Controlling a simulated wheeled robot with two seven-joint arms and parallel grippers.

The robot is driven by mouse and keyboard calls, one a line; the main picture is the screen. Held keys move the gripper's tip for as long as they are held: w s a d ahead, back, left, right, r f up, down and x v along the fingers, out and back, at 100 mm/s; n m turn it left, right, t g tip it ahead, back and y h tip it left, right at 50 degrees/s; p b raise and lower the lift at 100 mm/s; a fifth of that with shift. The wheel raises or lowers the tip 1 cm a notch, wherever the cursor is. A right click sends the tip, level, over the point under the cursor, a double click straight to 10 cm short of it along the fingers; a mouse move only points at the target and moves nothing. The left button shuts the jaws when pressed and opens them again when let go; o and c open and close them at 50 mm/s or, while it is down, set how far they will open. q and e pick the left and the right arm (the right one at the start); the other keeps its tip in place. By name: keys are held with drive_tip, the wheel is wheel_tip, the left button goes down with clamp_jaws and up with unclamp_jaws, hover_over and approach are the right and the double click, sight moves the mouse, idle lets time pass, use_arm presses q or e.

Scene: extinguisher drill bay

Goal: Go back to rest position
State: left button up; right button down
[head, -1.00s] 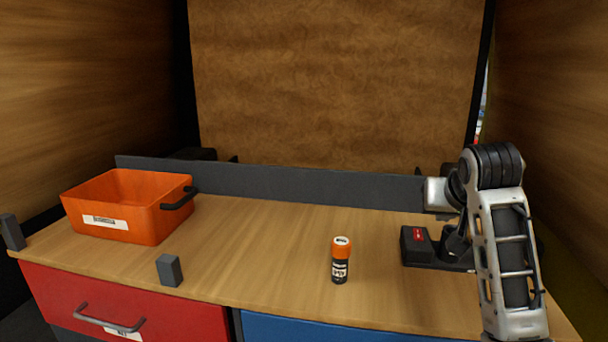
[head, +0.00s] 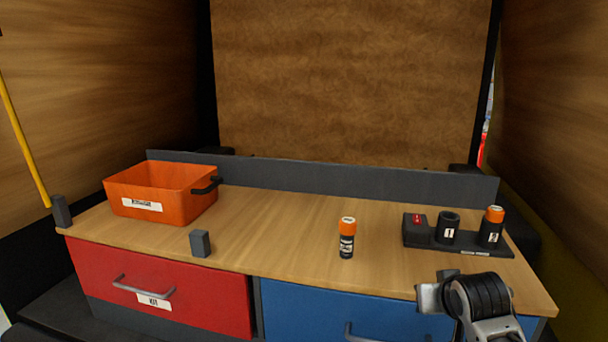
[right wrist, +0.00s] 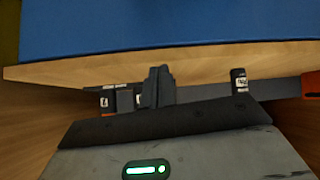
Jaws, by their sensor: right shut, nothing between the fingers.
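My right gripper (right wrist: 158,88) shows in the right wrist view with its dark fingers shut and nothing between them. It is in front of the table's edge (right wrist: 60,73), which looks upside down in that view. In the head view my right arm (head: 475,297) is at the lower right, in front of the blue drawer; its fingers cannot be made out there. My left gripper is in neither view.
An orange-capped canister (head: 347,240) stands upright on the table. A dark rack (head: 470,247) at right has two holders, the right one with an orange-capped canister. An orange bin (head: 160,204), a grey block (head: 200,243) and the red drawer (head: 150,275) are left.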

drive_tip(key=s+a+f+n+y, duration=0.2)
drive_tip(key=s+a+f, duration=0.2)
drive_tip(key=s+f, duration=0.8)
drive_tip(key=s+a+f+y, duration=0.1)
drive_tip(key=s+a+f, duration=0.2)
drive_tip(key=s, duration=0.4)
drive_tip(key=s+a+f+n+y, duration=0.1)
drive_tip(key=s+a+f, duration=0.2)
drive_tip(key=s+f, duration=0.3)
drive_tip(key=shift+s+t, duration=0.3)
drive_tip(key=shift+s, duration=0.55)
